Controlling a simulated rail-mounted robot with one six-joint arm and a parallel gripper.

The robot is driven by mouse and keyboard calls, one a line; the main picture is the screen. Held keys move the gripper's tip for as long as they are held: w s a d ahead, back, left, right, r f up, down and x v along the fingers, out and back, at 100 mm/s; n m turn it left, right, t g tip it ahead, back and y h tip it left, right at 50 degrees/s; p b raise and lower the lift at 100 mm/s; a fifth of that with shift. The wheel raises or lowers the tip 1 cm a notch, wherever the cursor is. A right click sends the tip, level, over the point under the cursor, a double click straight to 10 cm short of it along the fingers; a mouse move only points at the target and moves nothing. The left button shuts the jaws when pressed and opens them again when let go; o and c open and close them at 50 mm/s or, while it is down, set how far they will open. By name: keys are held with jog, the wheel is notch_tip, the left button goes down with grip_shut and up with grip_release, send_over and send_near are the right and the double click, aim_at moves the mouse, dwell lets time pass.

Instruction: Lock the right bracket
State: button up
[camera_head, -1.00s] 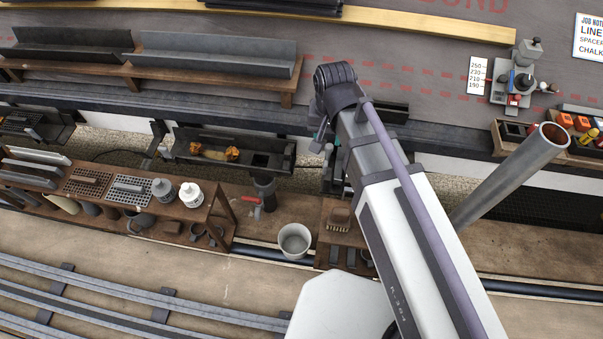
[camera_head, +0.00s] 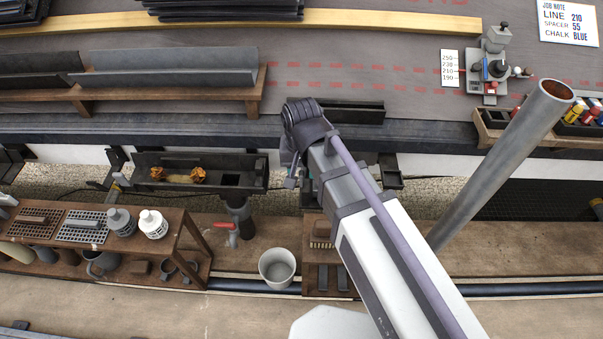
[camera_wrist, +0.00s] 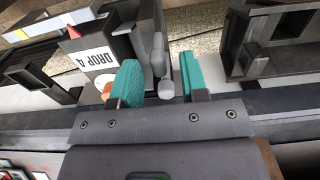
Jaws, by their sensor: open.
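My gripper (camera_wrist: 158,82) shows in the wrist view with two teal fingers standing apart. A grey lever-like part with a rounded end (camera_wrist: 158,58) sits between or just beyond the fingers; I cannot tell whether they touch it. It adjoins a dark block labelled DROP 4 (camera_wrist: 93,55), with a red pointer on top, which looks like the bracket. An orange bit shows beside the left finger. In the head view my arm hides most of this spot, and the gripper's fingers cannot be made out there.
In the head view a gutter with leaves (camera_head: 200,172) lies left of my arm.

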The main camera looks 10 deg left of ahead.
jog(key=shift+c, duration=0.2)
grip_shut()
jog(key=shift+a, duration=0.1)
jog(key=a+h+b, duration=0.1)
jog(key=h, duration=0.1)
jog(key=a+f+h+b, duration=0.1)
jog(key=h+b, duration=0.1)
jog(key=a+t+h+b, duration=0.1)
jog(key=h, duration=0.2)
jog(key=shift+s+f+b, duration=0.15)
jog(key=shift+s+b, duration=0.15)
jog(key=shift+b, duration=0.1)
dwell(0.5)
